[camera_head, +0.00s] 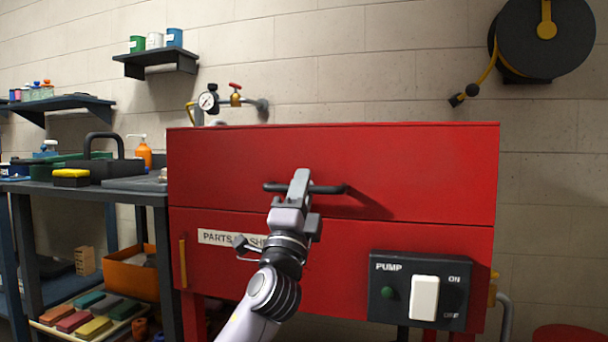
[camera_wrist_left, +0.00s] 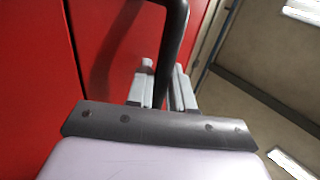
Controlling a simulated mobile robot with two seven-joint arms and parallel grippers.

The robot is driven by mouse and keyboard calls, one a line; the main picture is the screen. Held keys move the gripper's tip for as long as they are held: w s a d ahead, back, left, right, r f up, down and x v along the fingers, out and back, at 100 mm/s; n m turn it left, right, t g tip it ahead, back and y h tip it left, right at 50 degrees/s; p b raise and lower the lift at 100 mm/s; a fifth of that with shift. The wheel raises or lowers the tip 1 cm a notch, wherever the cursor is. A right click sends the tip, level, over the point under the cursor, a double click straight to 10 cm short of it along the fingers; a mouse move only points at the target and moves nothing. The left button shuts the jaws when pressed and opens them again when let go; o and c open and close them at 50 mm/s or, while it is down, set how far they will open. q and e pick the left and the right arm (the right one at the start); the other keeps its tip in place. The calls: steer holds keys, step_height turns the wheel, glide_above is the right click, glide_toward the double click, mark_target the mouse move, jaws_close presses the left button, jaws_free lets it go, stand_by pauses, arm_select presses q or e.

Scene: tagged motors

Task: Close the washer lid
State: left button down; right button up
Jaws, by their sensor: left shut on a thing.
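The red parts washer (camera_head: 225,270) stands against the wall in the head view, with a partly covered white label on its front. Its red lid (camera_head: 420,165) is the upper panel, above a thin seam line; I cannot tell whether it is fully seated. A black bar handle (camera_head: 333,189) runs across the lid's front. My left gripper (camera_head: 300,182) is shut on the middle of this handle. In the left wrist view the dark handle (camera_wrist_left: 172,35) passes between the fingers of my left gripper (camera_wrist_left: 163,88), beside the red lid (camera_wrist_left: 110,45). My right gripper is not in view.
A pump switch box (camera_head: 385,310) with a white rocker is on the washer's lower right front. A workbench (camera_head: 95,190) with tools stands close on the left. A gauge and valve (camera_head: 208,101) are on the wall behind. A hose reel (camera_head: 560,55) hangs at upper right.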

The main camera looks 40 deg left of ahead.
arm_select(q)
steer(key=shift+s+d+f, duration=0.1)
steer(key=shift+d+f, duration=0.1)
steer(key=shift+f, duration=0.35)
steer(key=c, duration=1.2)
jaws_free()
steer(key=shift+a+f, duration=0.1)
steer(key=shift+o, duration=0.2)
steer(key=v, duration=0.7)
